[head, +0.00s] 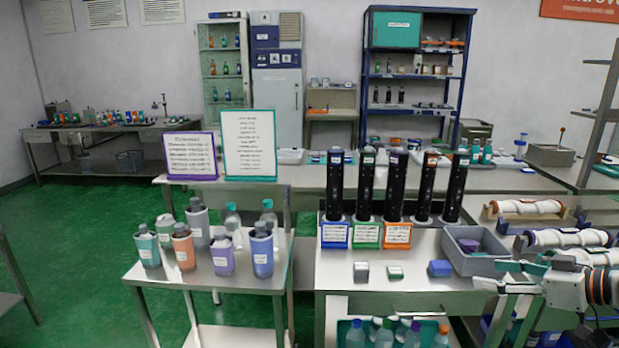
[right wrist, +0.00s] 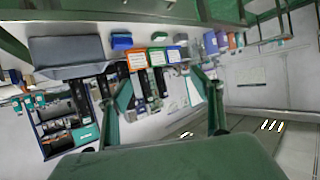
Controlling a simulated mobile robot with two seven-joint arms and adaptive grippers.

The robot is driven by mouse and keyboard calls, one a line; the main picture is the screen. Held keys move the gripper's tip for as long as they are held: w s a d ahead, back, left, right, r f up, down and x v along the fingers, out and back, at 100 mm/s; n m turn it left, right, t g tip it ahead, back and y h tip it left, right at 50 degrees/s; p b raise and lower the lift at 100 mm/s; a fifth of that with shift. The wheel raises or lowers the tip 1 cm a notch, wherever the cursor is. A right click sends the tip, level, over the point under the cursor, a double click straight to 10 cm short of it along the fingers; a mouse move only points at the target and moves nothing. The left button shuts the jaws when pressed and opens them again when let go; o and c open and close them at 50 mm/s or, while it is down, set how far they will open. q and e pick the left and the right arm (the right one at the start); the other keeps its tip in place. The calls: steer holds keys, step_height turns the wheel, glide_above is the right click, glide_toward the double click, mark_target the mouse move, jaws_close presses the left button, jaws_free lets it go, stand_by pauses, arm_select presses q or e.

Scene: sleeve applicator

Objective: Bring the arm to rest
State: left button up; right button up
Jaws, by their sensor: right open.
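My right gripper (head: 497,276) is at the right edge of the head view, at the end of my arm, over the right end of the front metal table (head: 400,285). It is just right of the grey bin (head: 478,262) and looks empty. In the right wrist view, the two green fingers of my right gripper (right wrist: 157,85) stand apart with nothing between them. That view is turned over, with the table items near its top. My left gripper is not in view.
Several black dispenser tubes (head: 394,187) stand behind labelled cards. Small boxes (head: 440,268) lie in front. Several bottles (head: 222,252) stand on the left cart (head: 215,278). White rolls (head: 556,238) on stands are close to my right arm. Green floor is clear at left.

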steer(key=s+a+f+m+h, duration=0.1)
steer(key=s+a+f, duration=0.2)
steer(key=f, duration=0.6)
steer(key=s+a+f+h, duration=0.1)
steer(key=s+a+f, duration=0.25)
steer(key=f, duration=0.55)
steer(key=s+a+f+m+h, duration=0.1)
steer(key=s+a+f, duration=0.25)
steer(key=f, duration=0.55)
steer(key=s+a+f+h, duration=0.1)
steer(key=s+a+f, duration=0.3)
steer(key=s, duration=0.4)
steer(key=s+a+f+h, duration=0.1)
steer(key=s+a+f, duration=0.4)
steer(key=s+a, duration=0.2)
steer(key=shift+s+a, duration=0.15)
steer(key=shift+s, duration=0.9)
steer(key=shift+f, duration=0.1)
